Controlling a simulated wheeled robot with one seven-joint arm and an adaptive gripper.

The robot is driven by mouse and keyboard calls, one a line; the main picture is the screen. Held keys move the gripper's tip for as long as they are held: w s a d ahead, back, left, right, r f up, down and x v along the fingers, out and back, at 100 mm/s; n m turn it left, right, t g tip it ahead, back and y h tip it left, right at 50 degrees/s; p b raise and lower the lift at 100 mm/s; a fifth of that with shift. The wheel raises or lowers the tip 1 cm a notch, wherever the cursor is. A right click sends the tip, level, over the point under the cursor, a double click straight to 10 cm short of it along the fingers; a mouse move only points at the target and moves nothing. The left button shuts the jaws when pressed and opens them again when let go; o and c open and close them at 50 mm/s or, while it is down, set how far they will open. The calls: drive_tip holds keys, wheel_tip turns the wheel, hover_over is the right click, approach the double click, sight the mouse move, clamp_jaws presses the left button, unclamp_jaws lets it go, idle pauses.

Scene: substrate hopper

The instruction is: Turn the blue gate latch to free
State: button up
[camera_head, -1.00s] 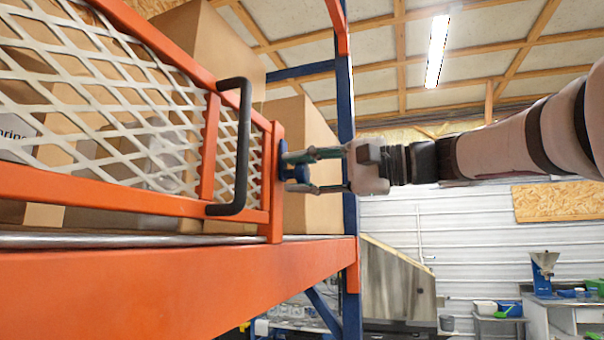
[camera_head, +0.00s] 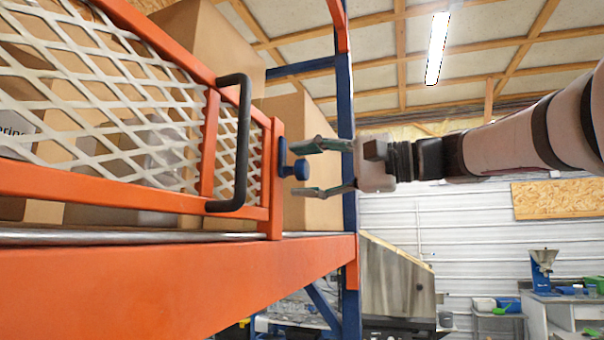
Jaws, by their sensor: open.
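The blue gate latch (camera_head: 298,170) is a round knob on an upright blue plate, mounted on the orange end post of the mesh gate (camera_head: 210,145). The plate stands upright along the post. My gripper (camera_head: 298,170) comes in from the right and is open. One finger is above the knob's level and the other is below it. The fingertips reach about as far as the knob, with visible gaps above and below it. Whether they line up with it in depth I cannot tell.
A black handle (camera_head: 244,145) stands out from the gate, left of the latch. Cardboard boxes (camera_head: 320,210) sit on the shelf behind the gate. An orange beam (camera_head: 180,285) runs below, and a blue upright (camera_head: 348,215) stands behind my gripper. Open room lies to the right.

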drive_tip(key=v, duration=1.1)
